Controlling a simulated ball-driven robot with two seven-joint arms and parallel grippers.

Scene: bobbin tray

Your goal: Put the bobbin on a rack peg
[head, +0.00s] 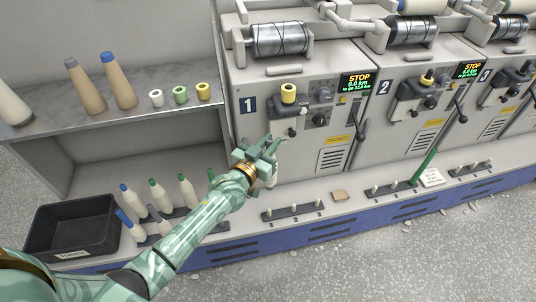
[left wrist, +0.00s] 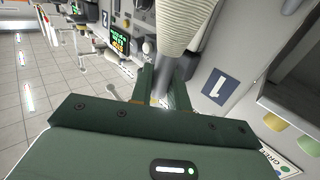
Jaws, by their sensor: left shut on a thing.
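My left gripper (head: 262,160) is in front of the lower panel of machine 1, shut on a bobbin. In the left wrist view the bobbin (left wrist: 188,28) is a cream, ribbed cylinder with a greyish narrow end between the fingers (left wrist: 163,92). In the head view only a small pale part of it (head: 272,181) shows below the gripper; the rest is hidden. A dark rack strip (head: 282,214) with several short pale pegs lies on the ledge below and right of the gripper, apart from the bobbin. My right gripper is not in view.
More peg strips (head: 392,189) lie along the ledge to the right, with a green stick (head: 424,166) and a tan block (head: 339,196). Several bobbins (head: 158,196) stand at left beside a black bin (head: 72,228). Machine 1 carries a yellow spool (head: 288,93).

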